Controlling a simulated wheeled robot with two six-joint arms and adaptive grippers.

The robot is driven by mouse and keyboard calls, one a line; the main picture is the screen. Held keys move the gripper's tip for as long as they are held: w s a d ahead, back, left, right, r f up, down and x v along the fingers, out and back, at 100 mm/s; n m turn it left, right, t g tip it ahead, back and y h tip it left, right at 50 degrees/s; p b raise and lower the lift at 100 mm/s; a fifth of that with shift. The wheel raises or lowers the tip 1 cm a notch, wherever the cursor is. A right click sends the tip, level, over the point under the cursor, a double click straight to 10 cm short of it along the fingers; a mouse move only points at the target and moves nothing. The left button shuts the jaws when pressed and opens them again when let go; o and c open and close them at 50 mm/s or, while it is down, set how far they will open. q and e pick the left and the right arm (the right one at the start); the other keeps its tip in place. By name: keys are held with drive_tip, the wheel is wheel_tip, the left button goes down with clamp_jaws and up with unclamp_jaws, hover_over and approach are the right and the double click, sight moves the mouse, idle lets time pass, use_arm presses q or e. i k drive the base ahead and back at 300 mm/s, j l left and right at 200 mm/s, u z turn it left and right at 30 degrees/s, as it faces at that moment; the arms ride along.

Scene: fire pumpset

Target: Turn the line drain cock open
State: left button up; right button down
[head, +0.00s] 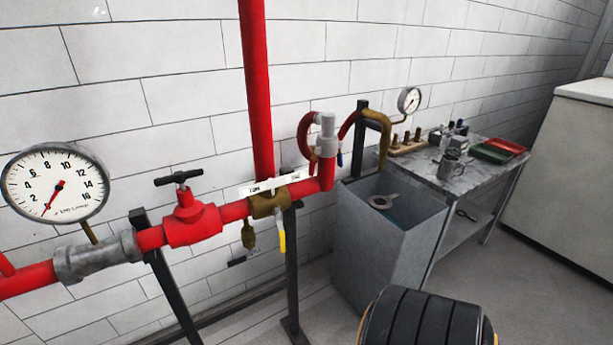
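A small brass cock (249,236) hangs below the red pipe, under a brass valve body (266,204). A small black piece (237,262) shows just below the cock; I cannot tell whether it is its lever. A yellow lever (282,240) hangs straight down beside the cock from the brass valve body. A small blue handle (339,158) shows near the red hose. No marking readable here names the line drain cock. Neither of my grippers is in view.
A red valve with a black T-handle (177,178) and a large gauge (56,184) are on the pipe at left. A grey open tank (378,262) stands right of the pipe. A bench (448,180) with tools stands behind it. A dark ribbed rounded object (420,322) fills the bottom foreground.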

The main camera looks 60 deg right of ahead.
sight(243, 259)
drive_tip(key=z, duration=1.2)
